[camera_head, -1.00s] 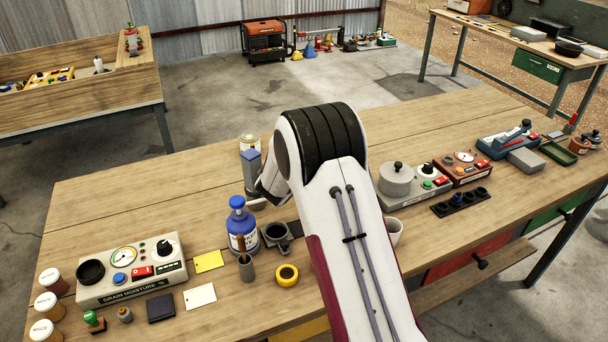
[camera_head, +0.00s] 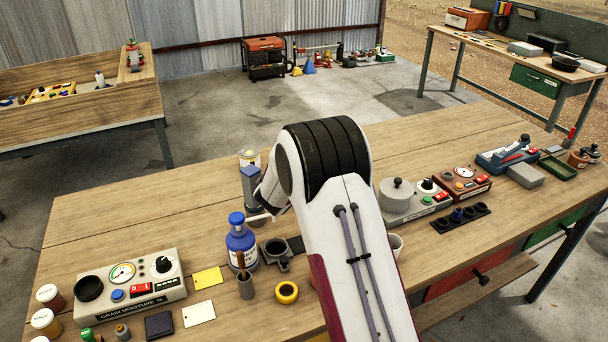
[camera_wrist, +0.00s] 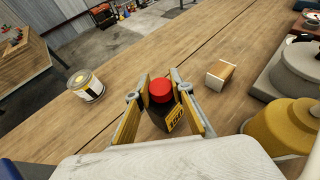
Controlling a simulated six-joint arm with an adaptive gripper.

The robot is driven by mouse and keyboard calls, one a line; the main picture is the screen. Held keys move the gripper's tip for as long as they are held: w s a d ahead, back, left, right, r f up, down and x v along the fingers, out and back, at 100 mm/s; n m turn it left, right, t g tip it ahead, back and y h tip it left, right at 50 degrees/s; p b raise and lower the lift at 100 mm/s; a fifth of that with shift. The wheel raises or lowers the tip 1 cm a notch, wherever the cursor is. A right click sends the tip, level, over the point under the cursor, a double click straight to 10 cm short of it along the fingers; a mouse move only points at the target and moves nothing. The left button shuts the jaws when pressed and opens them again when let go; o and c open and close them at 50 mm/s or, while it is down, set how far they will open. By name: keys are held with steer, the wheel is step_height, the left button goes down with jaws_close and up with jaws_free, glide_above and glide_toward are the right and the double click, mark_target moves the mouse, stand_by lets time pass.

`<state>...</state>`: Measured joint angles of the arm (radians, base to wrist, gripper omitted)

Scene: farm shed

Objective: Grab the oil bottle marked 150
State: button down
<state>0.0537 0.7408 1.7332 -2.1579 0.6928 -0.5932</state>
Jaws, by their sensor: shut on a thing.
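In the wrist view, a dark bottle (camera_wrist: 157,116) with a red cap and a yellow label stands between the fingers of my gripper (camera_wrist: 160,97). The fingers are shut on it from both sides. The label's print is too small and slanted to read surely. The bottle's base is hidden, so I cannot tell whether it touches the table. In the head view the bottle is hidden behind my arm, and only part of my wrist shows.
A can (camera_wrist: 87,86) stands left of my gripper and a small wood-and-white block (camera_wrist: 220,75) lies to its right. A yellow rounded object (camera_wrist: 285,125) is close at lower right. A blue bottle (camera_head: 240,245) and a moisture meter (camera_head: 130,285) stand on the bench's left side.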

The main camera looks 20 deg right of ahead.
step_height(320, 180, up, 16)
stand_by(0.6)
